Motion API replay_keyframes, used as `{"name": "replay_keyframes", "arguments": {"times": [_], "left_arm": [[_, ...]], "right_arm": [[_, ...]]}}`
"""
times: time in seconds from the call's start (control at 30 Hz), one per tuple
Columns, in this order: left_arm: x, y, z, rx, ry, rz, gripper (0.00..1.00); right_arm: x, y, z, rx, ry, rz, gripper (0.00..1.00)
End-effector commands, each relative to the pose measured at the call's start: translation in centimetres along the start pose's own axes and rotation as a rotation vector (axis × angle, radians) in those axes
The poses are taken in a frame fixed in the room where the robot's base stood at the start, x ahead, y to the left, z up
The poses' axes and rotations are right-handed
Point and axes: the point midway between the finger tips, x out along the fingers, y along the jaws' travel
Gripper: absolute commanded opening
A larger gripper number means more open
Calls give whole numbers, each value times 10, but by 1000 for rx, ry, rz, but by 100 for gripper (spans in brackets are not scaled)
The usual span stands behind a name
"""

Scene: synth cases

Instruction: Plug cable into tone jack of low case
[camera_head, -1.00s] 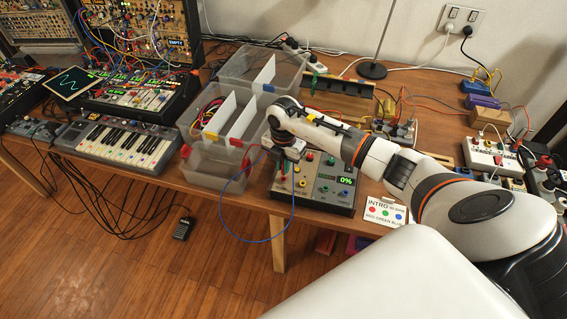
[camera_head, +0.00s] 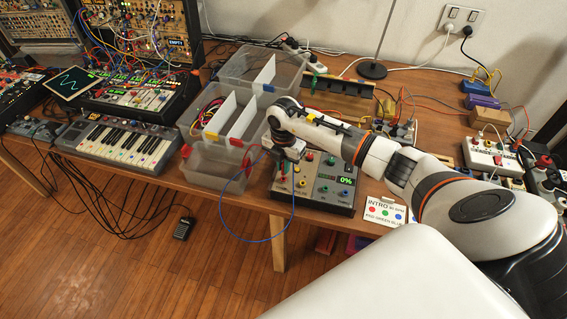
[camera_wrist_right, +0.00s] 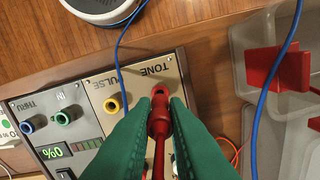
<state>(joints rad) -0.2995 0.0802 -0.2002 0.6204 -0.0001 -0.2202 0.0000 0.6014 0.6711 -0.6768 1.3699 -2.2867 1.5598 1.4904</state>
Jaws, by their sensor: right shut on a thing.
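The low case (camera_head: 318,206) sits near the table's front edge and has a display reading 0%. My right gripper (camera_wrist_right: 158,108) is over its left part. In the wrist view its green fingers are shut on a red plug (camera_wrist_right: 158,124), with a thin red lead running down from it. The red-ringed tone jack (camera_wrist_right: 161,90), next to the TONE label, is right at the plug's end. I cannot tell whether the plug is in it. A yellow jack (camera_wrist_right: 112,104) by the PULSE label is beside it. My left gripper is not in view.
A blue cable (camera_head: 222,205) hangs in a loop over the table's front edge; it also passes through the wrist view (camera_wrist_right: 262,95). Clear bins (camera_head: 213,165) stand left of the case. A colour card (camera_head: 384,212) lies to its right. A keyboard (camera_head: 122,143) is further left.

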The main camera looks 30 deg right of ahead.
Motion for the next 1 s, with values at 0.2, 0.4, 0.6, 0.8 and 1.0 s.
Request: {"name": "replay_keyframes", "arguments": {"times": [0.2,0.4,0.6,0.8,1.0], "left_arm": [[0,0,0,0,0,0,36],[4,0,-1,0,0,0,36],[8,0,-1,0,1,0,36],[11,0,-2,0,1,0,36],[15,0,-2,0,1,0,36]], "right_arm": [[0,0,0,1,0,0,0],[4,0,0,1,0,0,0],[10,0,0,1,0,0,0],[15,0,0,1,0,0,0],[20,0,0,1,0,0,0]]}}
